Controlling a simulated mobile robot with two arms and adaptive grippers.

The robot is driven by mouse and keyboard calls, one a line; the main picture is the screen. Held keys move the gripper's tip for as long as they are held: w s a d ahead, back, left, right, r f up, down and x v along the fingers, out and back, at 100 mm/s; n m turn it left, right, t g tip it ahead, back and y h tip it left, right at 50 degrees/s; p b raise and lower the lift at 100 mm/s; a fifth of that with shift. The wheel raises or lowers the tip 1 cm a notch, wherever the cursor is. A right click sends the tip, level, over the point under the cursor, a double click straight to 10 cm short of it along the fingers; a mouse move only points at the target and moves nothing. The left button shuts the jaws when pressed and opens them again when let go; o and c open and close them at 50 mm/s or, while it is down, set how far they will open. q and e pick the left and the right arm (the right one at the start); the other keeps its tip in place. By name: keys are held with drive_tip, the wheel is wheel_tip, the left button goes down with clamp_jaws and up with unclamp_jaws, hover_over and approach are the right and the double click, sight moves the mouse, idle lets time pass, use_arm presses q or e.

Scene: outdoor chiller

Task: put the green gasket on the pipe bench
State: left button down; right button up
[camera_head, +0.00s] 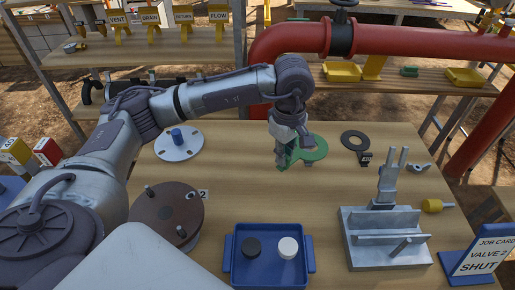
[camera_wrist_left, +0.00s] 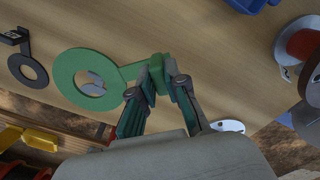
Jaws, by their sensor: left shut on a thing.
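The green gasket (camera_head: 315,150) is a flat ring with a tab, over the middle of the wooden table. My left gripper (camera_head: 284,161) is shut on its tab at the near left of the ring. In the left wrist view the ring (camera_wrist_left: 73,78) sticks out to the left of the fingers (camera_wrist_left: 162,85), with the tab between them. I cannot tell whether the gasket touches the table. A bench (camera_head: 420,82) with yellow trays stands behind the table under the red pipe; no label shows that it is the pipe bench. My right gripper is not in view.
A black gasket (camera_head: 355,140) lies right of the green one. A blue tray (camera_head: 268,280) with two round pieces and a metal fixture (camera_head: 385,240) stand in front. A white flange disc (camera_head: 179,143) and a brown disc (camera_head: 165,208) are left. The red pipe (camera_head: 420,40) crosses behind.

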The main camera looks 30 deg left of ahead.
use_arm(q)
drive_tip(key=w+a+n+b, duration=0.1)
drive_tip(key=w+a+n, duration=0.1)
drive_tip(key=w+n, duration=0.5)
drive_tip(key=a+f+n+p, duration=0.1)
drive_tip(key=a+f, duration=0.1)
drive_tip(key=a, duration=0.1)
drive_tip(key=s+a+f+p, duration=0.1)
drive_tip(key=a+f, duration=0.2)
drive_tip(key=a, duration=0.1)
drive_tip(key=a+f+n+p, duration=0.1)
drive_tip(key=a+f, duration=0.1)
drive_tip(key=a, duration=0.2)
drive_tip(key=shift+s+f+n, duration=0.3)
wheel_tip(320, 180, down, 4)
drive_tip(key=shift+a+r+p, duration=0.1)
drive_tip(key=shift+p, duration=0.9)
drive_tip(key=shift+f, duration=0.2)
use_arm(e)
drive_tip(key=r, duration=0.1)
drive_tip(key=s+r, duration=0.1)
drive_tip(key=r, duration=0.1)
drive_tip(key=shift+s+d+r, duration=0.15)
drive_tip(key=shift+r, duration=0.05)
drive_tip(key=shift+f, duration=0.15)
